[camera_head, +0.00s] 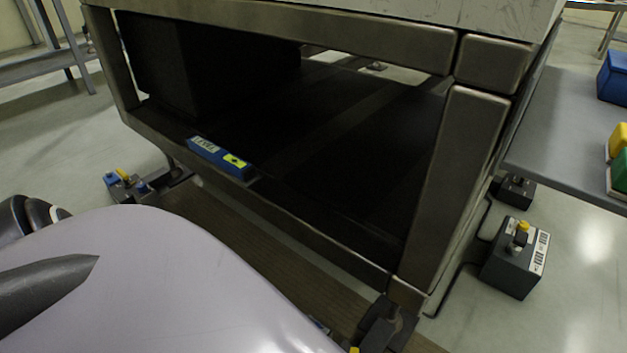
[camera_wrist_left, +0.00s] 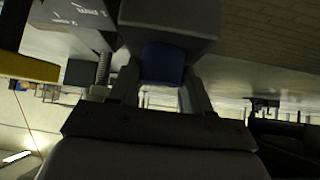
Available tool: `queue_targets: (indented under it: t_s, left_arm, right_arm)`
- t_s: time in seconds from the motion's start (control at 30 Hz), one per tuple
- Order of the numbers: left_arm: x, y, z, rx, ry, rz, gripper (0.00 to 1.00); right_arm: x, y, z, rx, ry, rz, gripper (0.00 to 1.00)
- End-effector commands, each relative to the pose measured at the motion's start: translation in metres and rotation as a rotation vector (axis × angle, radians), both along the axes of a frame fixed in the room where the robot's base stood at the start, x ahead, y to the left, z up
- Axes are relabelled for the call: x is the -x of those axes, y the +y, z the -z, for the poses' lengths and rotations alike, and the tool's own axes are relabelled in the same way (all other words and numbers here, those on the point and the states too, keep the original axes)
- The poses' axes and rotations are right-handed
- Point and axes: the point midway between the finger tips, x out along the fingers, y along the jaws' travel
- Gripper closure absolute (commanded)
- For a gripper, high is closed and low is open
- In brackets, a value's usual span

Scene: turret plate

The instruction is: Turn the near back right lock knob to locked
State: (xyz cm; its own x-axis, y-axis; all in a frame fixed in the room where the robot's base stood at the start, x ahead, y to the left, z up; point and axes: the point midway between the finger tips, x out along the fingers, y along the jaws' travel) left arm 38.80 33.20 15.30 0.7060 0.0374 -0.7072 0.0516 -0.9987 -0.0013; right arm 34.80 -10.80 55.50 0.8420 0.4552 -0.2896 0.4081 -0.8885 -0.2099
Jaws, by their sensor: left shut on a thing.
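In the left wrist view, my left gripper (camera_wrist_left: 163,95) has its two grey fingers on either side of a blue knob (camera_wrist_left: 163,65) and is shut on it. The knob sits against a dark grey block (camera_wrist_left: 168,18). Its pointer and setting do not show, and I cannot tell locked from unlocked. In the head view, the left gripper's fingertips are hidden; a large pale part of mine fills the lower left. At the left foot of the steel frame, a small unit with blue knobs (camera_head: 142,187) shows. My right gripper is not in view.
The steel frame (camera_head: 455,190) stands ahead, with a blue level (camera_head: 220,158) on its lower beam. A grey box with a yellow-topped knob (camera_head: 514,262) stands on the floor at right. A grey table (camera_head: 565,135) is at the right edge.

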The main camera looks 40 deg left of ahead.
Motion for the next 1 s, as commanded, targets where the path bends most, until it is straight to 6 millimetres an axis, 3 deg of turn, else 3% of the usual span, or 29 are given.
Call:
queue_targets:
  t_s: [0.03, 0.57, 0.6, 0.63, 1.0]
  left_arm:
    - [-0.0068, 0.0022, -0.0052, -0.001, -0.014, -0.026, 0.82]
    - [-0.0045, 0.0021, -0.0029, -0.001, -0.011, -0.078, 0.82]
    - [-0.0045, 0.0021, -0.0029, -0.001, -0.011, -0.078, 0.42]
    - [-0.0044, 0.0020, -0.0028, -0.001, -0.010, -0.078, 0.32]
    - [-0.0008, 0.0005, -0.0021, 0.000, -0.002, -0.075, 0.29]
  right_arm:
    - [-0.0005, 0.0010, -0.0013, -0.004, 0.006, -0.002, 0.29]
    - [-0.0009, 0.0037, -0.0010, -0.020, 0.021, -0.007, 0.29]
    - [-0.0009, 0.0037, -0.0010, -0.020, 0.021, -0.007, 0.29]
    - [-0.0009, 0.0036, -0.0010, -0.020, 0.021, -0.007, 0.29]
    - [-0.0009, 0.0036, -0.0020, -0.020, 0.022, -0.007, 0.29]
